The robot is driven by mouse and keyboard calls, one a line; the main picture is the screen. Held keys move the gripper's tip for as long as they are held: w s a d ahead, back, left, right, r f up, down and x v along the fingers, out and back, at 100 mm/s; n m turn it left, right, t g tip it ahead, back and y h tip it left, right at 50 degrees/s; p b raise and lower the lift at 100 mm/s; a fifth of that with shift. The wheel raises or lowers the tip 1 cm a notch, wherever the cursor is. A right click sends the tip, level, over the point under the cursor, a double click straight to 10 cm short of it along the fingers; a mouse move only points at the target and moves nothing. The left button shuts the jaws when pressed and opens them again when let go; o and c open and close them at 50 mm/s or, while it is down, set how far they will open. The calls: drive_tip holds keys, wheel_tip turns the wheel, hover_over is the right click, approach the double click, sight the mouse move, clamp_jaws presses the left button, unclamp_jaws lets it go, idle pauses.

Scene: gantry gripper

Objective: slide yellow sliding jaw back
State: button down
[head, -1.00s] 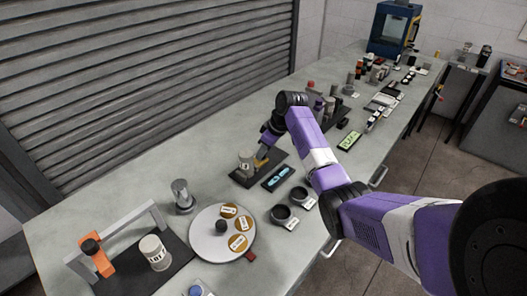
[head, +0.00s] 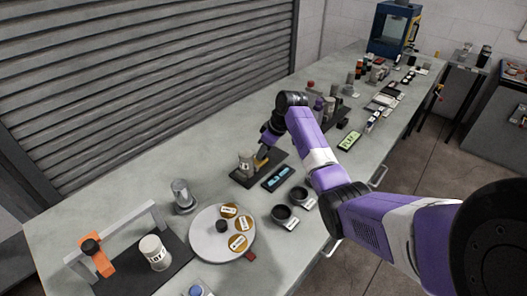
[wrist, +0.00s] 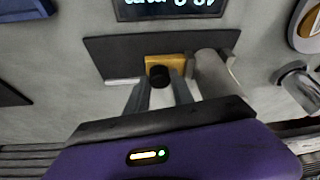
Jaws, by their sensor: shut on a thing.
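The yellow sliding jaw (wrist: 172,64) sits on a dark base plate (wrist: 108,52) in the wrist view, with a black knob (wrist: 160,74) on its near side. In the head view a small part of the yellow jaw (head: 261,162) shows beside a grey-beige cylinder (head: 245,162). That cylinder (wrist: 212,70) stands right of the jaw in the wrist view, close against it; I cannot tell whether they touch. My gripper (wrist: 160,88) is shut on the black knob of the jaw, one finger on each side. In the head view my gripper (head: 265,152) partly hides the jaw.
A display with blue digits (head: 278,177) lies in front of the plate. Several objects line the bench to the right.

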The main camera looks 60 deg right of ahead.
drive_tip(key=d, duration=0.1)
drive_tip(key=d+b, duration=0.1)
drive_tip(key=d, duration=0.1)
drive_tip(key=shift+s+d+f+b, duration=0.1)
drive_tip(key=shift+s+d+b, duration=0.05)
drive_tip(key=shift+s+b, duration=0.2)
drive_tip(key=shift+s+d, duration=0.1)
drive_tip(key=shift+d, duration=0.25)
drive_tip(key=c, duration=1.1)
unclamp_jaws()
drive_tip(key=shift+d, duration=0.1)
drive_tip(key=shift+r, duration=0.2)
drive_tip(key=v, duration=0.7)
drive_tip(key=shift+s+r, duration=0.2)
drive_tip(key=shift+r, duration=0.1)
